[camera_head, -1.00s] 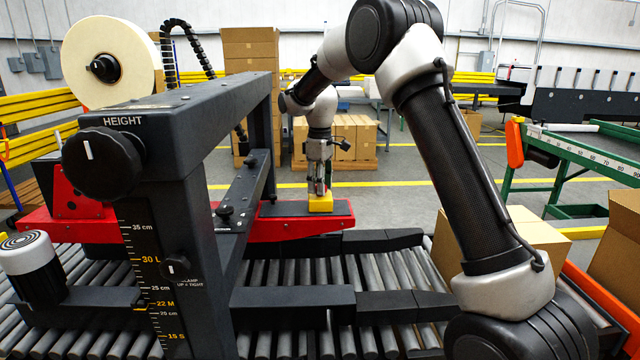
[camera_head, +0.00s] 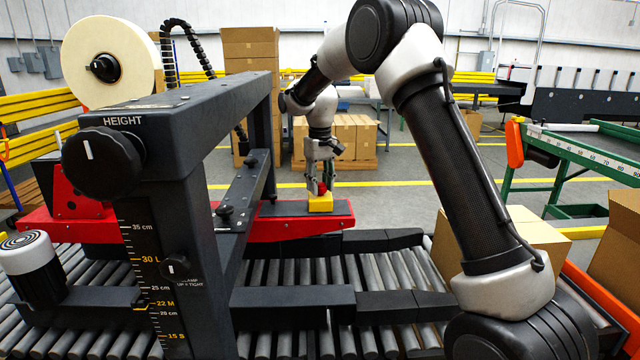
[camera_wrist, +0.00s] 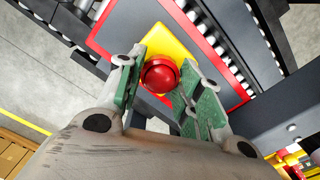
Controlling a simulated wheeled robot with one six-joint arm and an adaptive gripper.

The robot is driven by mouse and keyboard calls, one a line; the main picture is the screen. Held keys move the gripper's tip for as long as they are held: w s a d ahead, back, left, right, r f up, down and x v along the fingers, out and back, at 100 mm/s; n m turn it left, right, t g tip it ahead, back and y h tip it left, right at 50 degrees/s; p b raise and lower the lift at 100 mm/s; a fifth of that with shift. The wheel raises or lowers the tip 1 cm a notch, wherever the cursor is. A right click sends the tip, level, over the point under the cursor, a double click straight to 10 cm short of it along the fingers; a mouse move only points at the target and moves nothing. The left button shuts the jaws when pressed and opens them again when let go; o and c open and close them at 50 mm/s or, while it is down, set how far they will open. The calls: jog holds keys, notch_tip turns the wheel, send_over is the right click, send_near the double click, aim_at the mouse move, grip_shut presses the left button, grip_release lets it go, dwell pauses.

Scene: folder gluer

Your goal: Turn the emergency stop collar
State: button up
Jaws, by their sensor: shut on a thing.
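The emergency stop has a round red head (camera_wrist: 159,73) on a yellow box (camera_wrist: 178,38). The yellow box also shows in the head view (camera_head: 320,204), on the dark top plate of the red machine beam. My gripper (camera_head: 319,187) points down over it. In the wrist view, the two green-padded fingers (camera_wrist: 158,80) stand on opposite sides of the red head, shut on it. A bit of red shows between the fingers in the head view. A collar distinct from the red head cannot be made out.
The red beam (camera_head: 290,228) lies across the roller conveyor (camera_head: 270,340). A dark frame with a HEIGHT knob (camera_head: 103,163) stands at left front. An open carton (camera_head: 612,250) is at right.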

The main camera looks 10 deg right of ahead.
jog(key=shift+m, duration=1.2)
